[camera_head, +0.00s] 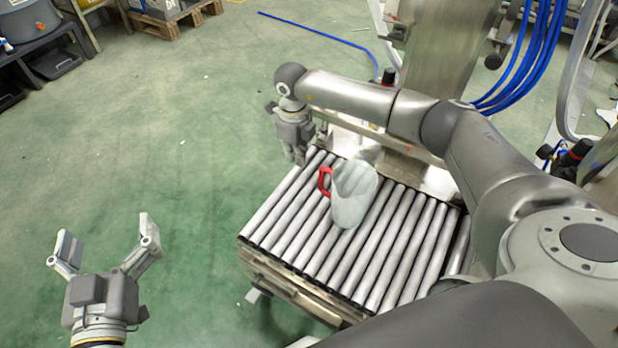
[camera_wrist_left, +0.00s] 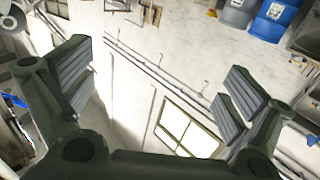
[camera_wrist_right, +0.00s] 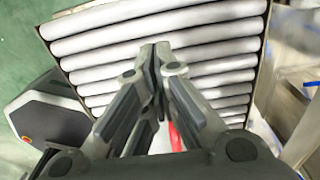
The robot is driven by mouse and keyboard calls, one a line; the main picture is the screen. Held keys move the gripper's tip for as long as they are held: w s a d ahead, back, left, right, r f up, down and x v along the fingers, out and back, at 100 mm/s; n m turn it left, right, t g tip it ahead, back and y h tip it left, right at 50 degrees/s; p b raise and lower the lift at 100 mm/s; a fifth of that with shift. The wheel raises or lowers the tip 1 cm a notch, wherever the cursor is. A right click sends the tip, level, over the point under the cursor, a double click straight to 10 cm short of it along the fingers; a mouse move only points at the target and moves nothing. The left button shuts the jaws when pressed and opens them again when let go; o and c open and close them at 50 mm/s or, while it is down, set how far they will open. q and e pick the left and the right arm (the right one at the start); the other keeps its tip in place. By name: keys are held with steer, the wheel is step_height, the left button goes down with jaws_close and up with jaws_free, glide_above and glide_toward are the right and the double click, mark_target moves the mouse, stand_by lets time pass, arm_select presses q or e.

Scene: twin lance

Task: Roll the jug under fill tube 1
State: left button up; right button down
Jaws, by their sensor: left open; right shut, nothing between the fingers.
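My left gripper (camera_head: 107,238) is open and empty over the floor, far left of the conveyor. I cannot make out fill tube 1.
A metal machine column (camera_head: 440,60) with blue hoses (camera_head: 525,45) stands behind the conveyor. My right arm reaches across the conveyor's far side. The rollers to the left and front of the jug are bare. Green floor (camera_head: 170,140) lies open on the left.

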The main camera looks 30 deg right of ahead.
step_height(320, 180, down, 7)
steer(key=shift+b, duration=1.05)
steer(key=shift+s+d, duration=0.35)
steer(key=shift+s, duration=0.25)
steer(key=shift+s+d, duration=0.35)
steer(key=shift+s, duration=0.2)
arm_select(q)
steer(key=s+r+t+h, duration=0.2)
steer(key=r+t, duration=0.4)
steer(key=r, duration=0.4)
steer(key=shift+s+d+r+t+h, duration=0.3)
steer(key=shift+s, duration=0.3)
arm_select(e)
steer(key=shift+s+d, duration=0.3)
steer(key=shift+s, duration=0.25)
steer(key=shift+r, duration=0.1)
